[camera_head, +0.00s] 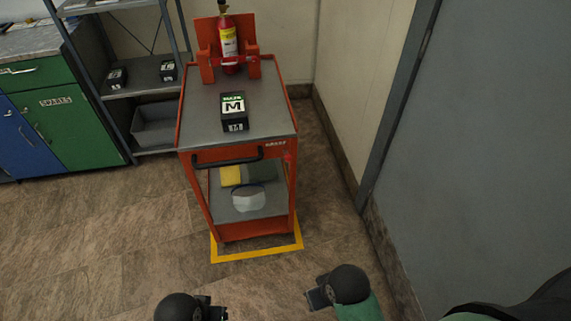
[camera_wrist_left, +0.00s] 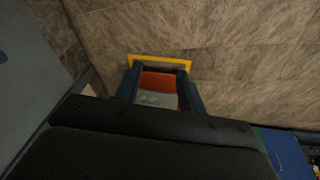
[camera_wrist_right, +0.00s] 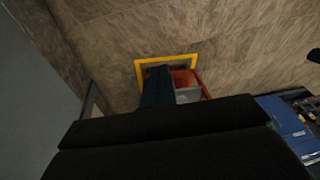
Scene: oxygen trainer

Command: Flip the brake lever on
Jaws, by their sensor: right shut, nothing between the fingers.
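The red cart (camera_head: 238,232) stands ahead of me, its black handle bar (camera_head: 228,158) facing me. A small white label (camera_head: 276,143) is on its front edge at the right, too small to read surely. A small red part (camera_head: 287,157) sits just below it; I cannot tell if this is the brake lever or how it is set. My left gripper (camera_head: 208,312) is low in front of the cart, apart from it; its fingers (camera_wrist_left: 160,88) are spread and empty. My right gripper (camera_head: 317,293) is also apart from the cart, its fingers (camera_wrist_right: 157,88) shut together and empty.
A yellow floor frame (camera_head: 258,253) surrounds the cart's base. A black box marked M (camera_head: 234,112) and a red cylinder (camera_head: 229,45) are on top. A grey shelf (camera_head: 145,76) and green cabinet (camera_head: 70,130) stand left. A grey panel (camera_head: 480,130) is right. Floor before the cart is clear.

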